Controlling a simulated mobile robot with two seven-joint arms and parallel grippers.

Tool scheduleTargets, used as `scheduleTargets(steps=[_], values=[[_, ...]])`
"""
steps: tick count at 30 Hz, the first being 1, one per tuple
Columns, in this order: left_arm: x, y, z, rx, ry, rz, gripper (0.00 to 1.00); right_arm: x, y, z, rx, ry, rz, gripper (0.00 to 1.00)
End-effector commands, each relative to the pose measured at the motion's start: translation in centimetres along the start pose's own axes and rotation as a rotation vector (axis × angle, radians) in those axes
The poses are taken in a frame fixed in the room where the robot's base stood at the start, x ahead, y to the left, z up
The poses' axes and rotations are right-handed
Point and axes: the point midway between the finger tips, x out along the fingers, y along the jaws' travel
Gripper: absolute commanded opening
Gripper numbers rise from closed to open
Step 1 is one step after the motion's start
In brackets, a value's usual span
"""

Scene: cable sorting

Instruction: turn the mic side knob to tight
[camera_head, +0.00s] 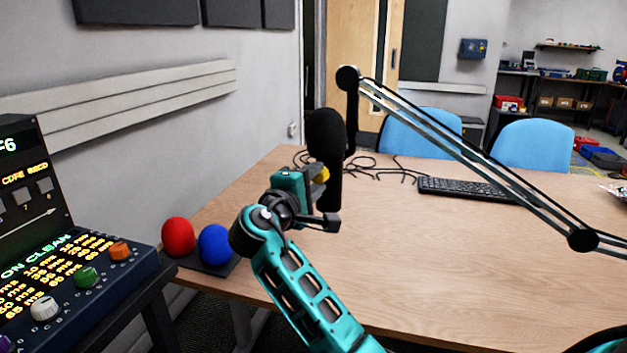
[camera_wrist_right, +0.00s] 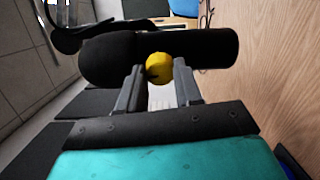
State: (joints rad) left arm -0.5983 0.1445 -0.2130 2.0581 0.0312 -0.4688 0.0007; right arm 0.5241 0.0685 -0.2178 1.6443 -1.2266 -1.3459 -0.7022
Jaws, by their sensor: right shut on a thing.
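The black microphone (camera_head: 326,138) hangs upright from a boom arm above the wooden desk. A yellow side knob (camera_head: 322,174) sits on its side, partly hidden by my right gripper (camera_head: 318,184) in the head view. In the right wrist view the microphone (camera_wrist_right: 205,48) lies across the picture, with the yellow knob (camera_wrist_right: 159,67) in front of it. My right gripper (camera_wrist_right: 159,82) has its fingertips on both sides of the knob and is shut on it. No mark showing the knob's turn is readable. My left gripper is not in view.
The boom arm (camera_head: 470,155) slants across the desk (camera_head: 440,250) to the right. A keyboard (camera_head: 465,188) and loose black cables lie behind. A red ball (camera_head: 178,236) and a blue ball (camera_head: 214,244) sit at the left edge, beside a control console (camera_head: 70,265).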

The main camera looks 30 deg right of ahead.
Motion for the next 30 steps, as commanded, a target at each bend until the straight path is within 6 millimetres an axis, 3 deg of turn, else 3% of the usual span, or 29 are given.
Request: scheduleTargets(steps=[9, 17, 18, 25, 30], values=[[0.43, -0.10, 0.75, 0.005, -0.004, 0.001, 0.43, -0.05, -0.17, -0.05, 0.125, 0.000, -0.003, 0.04], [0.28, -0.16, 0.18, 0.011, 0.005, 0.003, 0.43, -0.04, -0.04, -0.03, 0.135, 0.000, -0.002, 0.04], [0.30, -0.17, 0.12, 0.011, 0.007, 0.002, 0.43, -0.03, -0.04, -0.03, 0.135, 0.000, -0.002, 0.36], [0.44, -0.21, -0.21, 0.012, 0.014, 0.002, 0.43, -0.03, -0.03, -0.02, 0.134, 0.000, -0.001, 0.58], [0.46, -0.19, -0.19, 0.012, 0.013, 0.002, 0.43, -0.02, -0.02, -0.02, 0.133, 0.000, -0.001, 0.60]])
